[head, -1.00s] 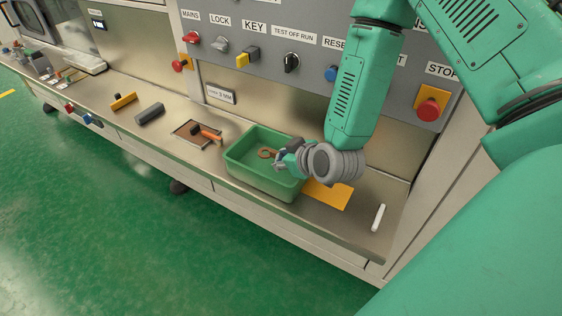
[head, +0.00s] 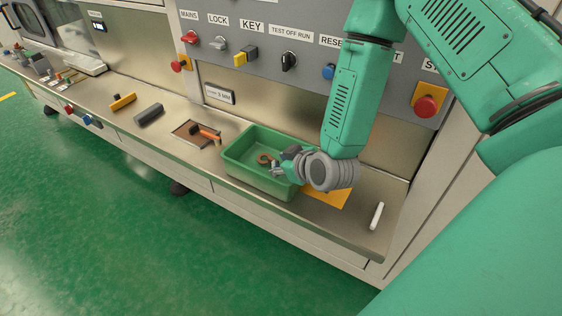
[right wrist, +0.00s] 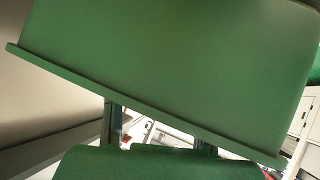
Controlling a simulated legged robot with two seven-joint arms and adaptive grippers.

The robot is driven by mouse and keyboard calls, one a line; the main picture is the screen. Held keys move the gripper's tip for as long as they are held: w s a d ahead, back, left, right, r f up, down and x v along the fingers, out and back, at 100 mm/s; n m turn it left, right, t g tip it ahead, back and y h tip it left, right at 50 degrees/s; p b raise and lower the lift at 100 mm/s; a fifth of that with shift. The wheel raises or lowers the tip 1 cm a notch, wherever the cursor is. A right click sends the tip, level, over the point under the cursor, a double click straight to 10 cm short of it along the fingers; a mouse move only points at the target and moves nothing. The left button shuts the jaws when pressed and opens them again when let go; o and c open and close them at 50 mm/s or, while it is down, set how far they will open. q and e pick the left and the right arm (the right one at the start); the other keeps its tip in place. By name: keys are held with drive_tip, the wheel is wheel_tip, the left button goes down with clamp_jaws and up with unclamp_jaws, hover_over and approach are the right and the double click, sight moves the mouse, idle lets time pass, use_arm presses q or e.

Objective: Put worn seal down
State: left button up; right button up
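The worn seal (head: 264,159), a small brownish-orange ring, shows inside the green bin (head: 243,173) in the head view. My right gripper (head: 277,167) is low over the right part of the bin, its fingertips close beside the ring. In the right wrist view its two fingers (right wrist: 158,135) stand apart with nothing seen between them, so it looks open. My left gripper is not in view.
An orange plate (head: 327,195) lies right of the bin, beneath my right wrist. A white bar (head: 377,215) lies further right. Left of the bin are a tray with an orange-handled tool (head: 207,133) and a dark block (head: 149,113). The control panel (head: 310,45) rises behind.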

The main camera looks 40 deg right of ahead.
drive_tip(key=shift+o, duration=0.7)
drive_tip(key=shift+s+f, duration=0.4)
drive_tip(key=shift+f, duration=0.15)
drive_tip(key=shift+r, duration=0.2)
drive_tip(key=shift+w+r+g+p, duration=0.15)
drive_tip(key=shift+r+g+p, duration=0.15)
drive_tip(key=shift+r+p, duration=0.2)
drive_tip(key=v, duration=0.7)
drive_tip(key=shift+d+b, duration=0.25)
drive_tip(key=shift+b, duration=0.05)
drive_tip(key=p+v, duration=0.4)
drive_tip(key=p, duration=0.3)
drive_tip(key=shift+s+a+r, duration=0.1)
drive_tip(key=shift+s+r, duration=0.1)
drive_tip(key=shift+s, duration=0.1)
